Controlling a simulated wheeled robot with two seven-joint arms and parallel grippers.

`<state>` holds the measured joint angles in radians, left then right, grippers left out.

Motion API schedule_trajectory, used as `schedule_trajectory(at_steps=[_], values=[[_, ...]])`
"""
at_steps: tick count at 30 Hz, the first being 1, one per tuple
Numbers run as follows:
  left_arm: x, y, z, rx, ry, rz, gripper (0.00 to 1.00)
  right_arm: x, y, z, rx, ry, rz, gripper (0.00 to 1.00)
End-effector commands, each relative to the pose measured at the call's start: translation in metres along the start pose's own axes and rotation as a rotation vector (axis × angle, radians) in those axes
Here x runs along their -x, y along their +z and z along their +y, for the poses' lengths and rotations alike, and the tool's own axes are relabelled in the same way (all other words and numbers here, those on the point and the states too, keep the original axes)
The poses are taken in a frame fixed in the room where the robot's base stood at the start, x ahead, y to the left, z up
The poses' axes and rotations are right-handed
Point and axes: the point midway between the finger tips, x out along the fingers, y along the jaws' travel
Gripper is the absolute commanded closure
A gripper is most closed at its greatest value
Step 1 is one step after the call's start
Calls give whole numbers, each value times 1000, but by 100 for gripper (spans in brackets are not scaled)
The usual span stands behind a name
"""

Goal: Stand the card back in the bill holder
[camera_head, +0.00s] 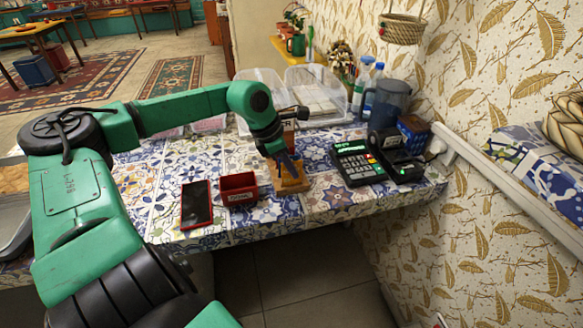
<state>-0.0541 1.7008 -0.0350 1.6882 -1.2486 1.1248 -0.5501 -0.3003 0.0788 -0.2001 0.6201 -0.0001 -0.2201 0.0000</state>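A light wooden block (292,184), which looks like the bill holder, sits on the tiled counter near its front edge. My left gripper (287,171) points down at it from above, its dark fingers at or just over the block. The fingers overlap the block, so I cannot tell whether they touch it or hold anything. I cannot make out the card for certain; the gripper and wrist cover part of the holder. My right gripper is not in view.
A small red box (239,188) and a red-edged phone (196,204) lie left of the block. Clear plastic bins (318,98), bottles (361,86) and a jug (388,103) stand behind.

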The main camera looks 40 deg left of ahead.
Motion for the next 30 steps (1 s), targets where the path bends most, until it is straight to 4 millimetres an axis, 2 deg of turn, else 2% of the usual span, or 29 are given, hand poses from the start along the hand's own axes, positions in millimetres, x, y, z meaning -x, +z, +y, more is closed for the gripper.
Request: schedule_trajectory(at_steps=[13, 14, 16, 17, 23, 24, 25, 30], values=[[-5, -2, 0, 0, 0, 0, 100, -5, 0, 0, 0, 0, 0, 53], [-5, -2, 0, 0, 0, 0, 94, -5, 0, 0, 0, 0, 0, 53], [-5, -2, 0, 0, 0, 0, 68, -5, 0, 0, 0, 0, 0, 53], [-5, -2, 0, 0, 0, 0, 63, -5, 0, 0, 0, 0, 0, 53], [-5, -2, 0, 0, 0, 0, 63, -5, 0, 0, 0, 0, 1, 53], [-5, -2, 0, 0, 0, 0, 56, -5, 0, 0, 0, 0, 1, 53], [-5, -2, 0, 0, 0, 0, 53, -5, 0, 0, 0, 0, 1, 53], [-5, -2, 0, 0, 0, 0, 53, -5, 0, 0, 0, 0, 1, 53]])
